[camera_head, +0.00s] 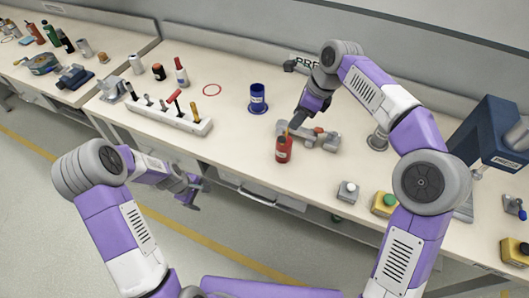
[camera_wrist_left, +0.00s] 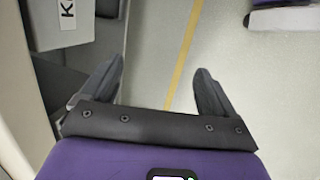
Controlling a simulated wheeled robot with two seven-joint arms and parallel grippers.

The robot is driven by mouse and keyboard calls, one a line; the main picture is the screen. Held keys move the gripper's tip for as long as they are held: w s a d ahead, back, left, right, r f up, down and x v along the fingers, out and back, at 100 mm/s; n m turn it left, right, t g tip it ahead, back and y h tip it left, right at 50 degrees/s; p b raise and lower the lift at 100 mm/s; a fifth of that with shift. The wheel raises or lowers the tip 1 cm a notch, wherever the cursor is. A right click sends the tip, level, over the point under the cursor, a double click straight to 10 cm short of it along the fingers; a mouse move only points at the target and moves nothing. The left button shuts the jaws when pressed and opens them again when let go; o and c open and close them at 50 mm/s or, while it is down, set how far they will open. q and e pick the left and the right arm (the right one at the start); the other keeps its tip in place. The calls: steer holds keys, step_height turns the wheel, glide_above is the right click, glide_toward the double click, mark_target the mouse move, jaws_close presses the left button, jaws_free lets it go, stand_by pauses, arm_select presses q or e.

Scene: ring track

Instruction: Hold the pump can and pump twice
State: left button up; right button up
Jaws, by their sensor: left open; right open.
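The pump can is most likely the red can (camera_head: 283,152) with a pale label, standing upright near the front edge of the bench. My right gripper (camera_head: 290,129) is open and points down just above and behind the can's top. Its fingers are small and dark here, and I cannot tell whether they touch the can. My left gripper (camera_head: 196,191) is open and empty, low in front of the bench, well left of the can. The left wrist view shows its two spread fingers (camera_wrist_left: 159,90) over the floor.
A grey fixture (camera_head: 318,139) lies right of the can. A blue cup (camera_head: 258,99) stands behind it. A white tool rack (camera_head: 172,118) is to the left. Button boxes (camera_head: 384,203) and a blue press (camera_head: 490,135) stand right.

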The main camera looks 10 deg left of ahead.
arm_select(q)
steer(key=w+a+r+n+t, duration=0.2)
steer(key=w+a+r+n, duration=0.4)
steer(key=a+r, duration=0.4)
steer(key=w+d+h, duration=0.1)
steer(key=d, duration=0.3)
steer(key=w+d+r+n+h, duration=0.1)
steer(key=d+h, duration=0.1)
steer(key=d, duration=0.3)
steer(key=w+d+r+h, duration=0.1)
steer(key=w+d+h, duration=0.1)
steer(key=d, duration=0.3)
steer(key=shift+d+n+t, duration=0.25)
steer(key=shift+n+t, duration=0.15)
steer(key=n+h, duration=0.1)
steer(key=h, duration=0.3)
glide_toward(282, 153)
steer(key=shift+t, duration=0.4)
steer(key=w+f, duration=0.1)
steer(key=w+d+f, duration=0.1)
steer(key=f, duration=0.1)
steer(key=w+f, duration=0.1)
steer(key=f, duration=0.1)
steer(key=shift+d, duration=0.75)
steer(key=shift+x, duration=3.65)
steer(key=shift+w, duration=0.1)
steer(key=shift+c, duration=0.5)
steer(key=c, duration=1.1)
